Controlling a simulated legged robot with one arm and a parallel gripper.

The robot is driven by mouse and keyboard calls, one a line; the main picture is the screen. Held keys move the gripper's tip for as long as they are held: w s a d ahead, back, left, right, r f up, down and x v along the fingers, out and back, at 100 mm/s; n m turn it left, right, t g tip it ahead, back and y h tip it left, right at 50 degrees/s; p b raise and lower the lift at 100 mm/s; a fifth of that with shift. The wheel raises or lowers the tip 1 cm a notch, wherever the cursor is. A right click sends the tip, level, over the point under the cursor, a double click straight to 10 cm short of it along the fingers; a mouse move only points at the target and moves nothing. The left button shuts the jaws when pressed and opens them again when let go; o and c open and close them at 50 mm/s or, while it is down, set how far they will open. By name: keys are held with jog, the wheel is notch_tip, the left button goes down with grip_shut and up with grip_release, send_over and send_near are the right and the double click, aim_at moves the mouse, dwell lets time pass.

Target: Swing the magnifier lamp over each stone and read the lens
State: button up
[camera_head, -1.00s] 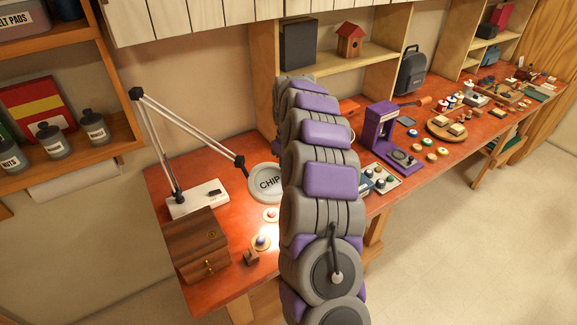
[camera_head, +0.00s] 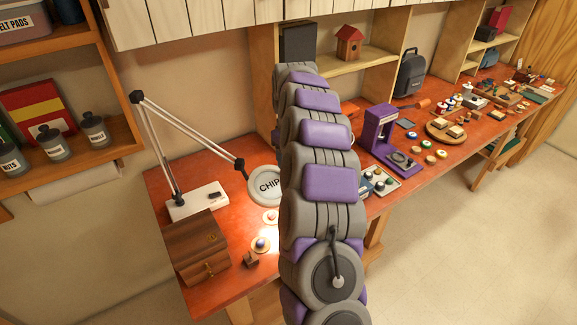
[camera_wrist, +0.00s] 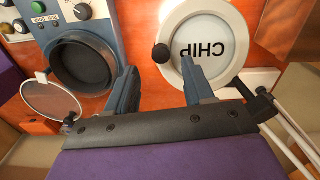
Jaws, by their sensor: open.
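The magnifier lamp stands at the left end of the bench on a white base (camera_head: 198,200), with a jointed arm (camera_head: 170,130). Its round white-rimmed head (camera_head: 254,187) is partly hidden by my arm; its lens reads "CHIP". The lens (camera_wrist: 205,45) shows upside down in the wrist view, with a black knob (camera_wrist: 160,53) at its rim. A small stone on a round pad (camera_head: 271,217) lies just below the head. A bluish stone on another pad (camera_head: 261,244) lies nearer the front edge, brightly lit. My gripper (camera_wrist: 158,85) is open, the knob showing between its fingers; contact is unclear.
A wooden box (camera_head: 197,250) and a small wooden block (camera_head: 251,260) sit near the front left. A blue-grey machine (camera_wrist: 75,30) with a dark round opening fills the wrist view's left. A purple stand (camera_head: 378,130) and many small items crowd the bench to the right.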

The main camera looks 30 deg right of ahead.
notch_tip(320, 180, up, 13)
jog(key=p, duration=0.1)
jog(key=shift+f, duration=0.15)
dwell(0.6)
jog(key=s+a+b, duration=0.2)
jog(key=s+a, duration=1.3)
jog(key=a, duration=0.2)
jog(key=s+a+f+b, duration=0.1)
jog(key=s+a+f, duration=0.1)
jog(key=s, duration=0.7)
jog(key=s+a+f+m+g+b, duration=0.1)
jog(key=s+a+f, duration=0.1)
jog(key=s+f, duration=0.3)
jog(key=s+a+f, duration=0.2)
jog(key=s+f, duration=0.2)
jog(key=s, duration=1)
jog(key=shift+a+f+m+g+b, duration=0.15)
jog(key=shift+f+m+g+b, duration=0.05)
jog(key=shift+m+g+b, duration=0.2)
